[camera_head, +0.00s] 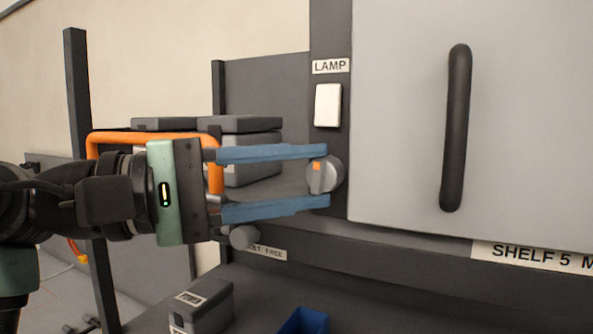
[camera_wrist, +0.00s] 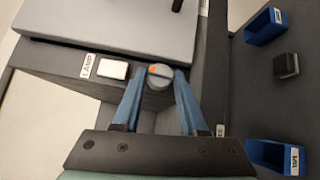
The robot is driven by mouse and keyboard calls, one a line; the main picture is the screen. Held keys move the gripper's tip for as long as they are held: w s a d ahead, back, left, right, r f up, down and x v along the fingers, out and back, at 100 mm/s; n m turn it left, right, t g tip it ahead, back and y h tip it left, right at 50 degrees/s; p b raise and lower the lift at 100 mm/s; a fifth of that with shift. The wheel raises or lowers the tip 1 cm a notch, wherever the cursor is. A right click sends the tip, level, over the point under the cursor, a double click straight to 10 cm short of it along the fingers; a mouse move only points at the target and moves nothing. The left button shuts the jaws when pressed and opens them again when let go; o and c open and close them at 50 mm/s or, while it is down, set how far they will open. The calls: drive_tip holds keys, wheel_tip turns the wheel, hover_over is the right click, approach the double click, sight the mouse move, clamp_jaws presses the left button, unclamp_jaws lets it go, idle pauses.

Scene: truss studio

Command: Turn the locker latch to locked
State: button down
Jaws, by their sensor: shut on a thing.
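The locker latch is a round grey knob (camera_head: 336,174) with a raised bar and an orange mark, set on the dark post left of the pale grey locker door (camera_head: 400,130). In the head view the bar stands about upright with the orange mark at its upper end. My gripper (camera_head: 322,177) reaches in from the left, its blue fingers above and below the knob, shut on it. The wrist view also shows the knob (camera_wrist: 160,74) between the fingertips, orange mark to the left. The fingertips partly hide its edges.
A white switch (camera_head: 327,105) labelled LAMP sits just above the knob. A black door handle (camera_head: 456,130) stands out to the right. Grey cases (camera_head: 240,125) and an orange tube frame (camera_head: 150,137) lie behind my gripper. A blue bin (camera_head: 305,322) is below.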

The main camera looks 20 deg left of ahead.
drive_tip(key=shift+r+m+g+y+p, duration=0.5)
drive_tip(key=shift+m+p, duration=0.2)
drive_tip(key=shift+m, duration=0.1)
drive_tip(key=shift+m+g+y+p, duration=0.4)
drive_tip(key=shift+m+y+p, duration=0.3)
drive_tip(key=shift+m+y, duration=0.1)
drive_tip(key=shift+c, duration=2.3)
unclamp_jaws()
drive_tip(key=shift+w+d, duration=0.1)
drive_tip(key=shift+f, duration=0.1)
drive_tip(key=p+v, duration=0.5)
drive_tip(key=v, duration=0.8)
drive_tip(key=shift+r+p, duration=0.2)
drive_tip(key=shift+p, duration=0.15)
